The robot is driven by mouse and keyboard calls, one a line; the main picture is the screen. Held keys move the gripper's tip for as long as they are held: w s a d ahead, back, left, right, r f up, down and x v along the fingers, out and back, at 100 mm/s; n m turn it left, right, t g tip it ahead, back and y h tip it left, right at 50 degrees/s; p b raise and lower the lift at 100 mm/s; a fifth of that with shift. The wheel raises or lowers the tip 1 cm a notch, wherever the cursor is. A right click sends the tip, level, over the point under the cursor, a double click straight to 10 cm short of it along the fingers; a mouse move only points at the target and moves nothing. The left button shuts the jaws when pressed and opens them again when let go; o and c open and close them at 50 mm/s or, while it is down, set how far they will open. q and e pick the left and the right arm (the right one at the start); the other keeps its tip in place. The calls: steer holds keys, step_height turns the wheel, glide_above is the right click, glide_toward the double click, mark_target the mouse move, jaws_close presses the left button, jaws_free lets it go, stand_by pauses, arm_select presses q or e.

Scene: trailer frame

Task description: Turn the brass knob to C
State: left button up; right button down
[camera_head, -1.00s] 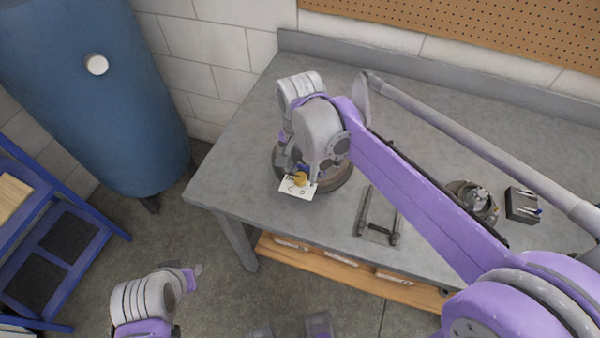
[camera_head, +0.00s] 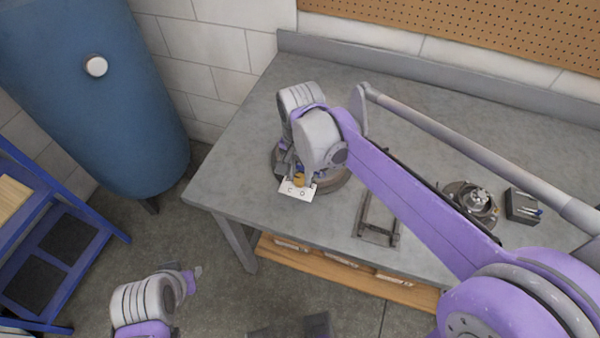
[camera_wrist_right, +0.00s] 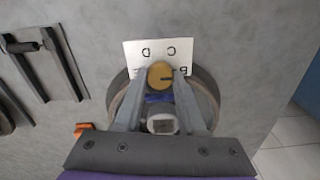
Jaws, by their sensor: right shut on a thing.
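The brass knob (camera_head: 299,180) stands on a white plate (camera_head: 297,194) with black letters, in front of a round base on the workbench. My right gripper (camera_wrist_right: 161,78) is shut on the brass knob (camera_wrist_right: 160,70), one finger on each side. In the right wrist view the lettered plate (camera_wrist_right: 150,48) appears upside down. Two letters, seemingly C and D, show on its free edge; other letters are partly hidden by the fingers. A dark mark on the knob points right in that view. My left gripper (camera_head: 192,273) is low at the left, away from the bench; its jaws are unclear.
The grey workbench (camera_head: 240,150) has a metal frame fixture (camera_head: 378,218), a round metal part (camera_head: 470,203) and a dark block with pins (camera_head: 522,205) to the right. A blue tank (camera_head: 95,110) and a blue step stand (camera_head: 60,245) stand at left. The bench's left end is clear.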

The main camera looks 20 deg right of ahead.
mark_target(300, 178)
steer(key=shift+n, duration=0.4)
steer(key=n, duration=1)
steer(key=shift+n+p, duration=0.35)
steer(key=shift+n, duration=0.05)
stand_by(0.4)
steer(key=c, duration=0.5)
jaws_free()
step_height(300, 178, up, 11)
steer(key=shift+p, duration=0.45)
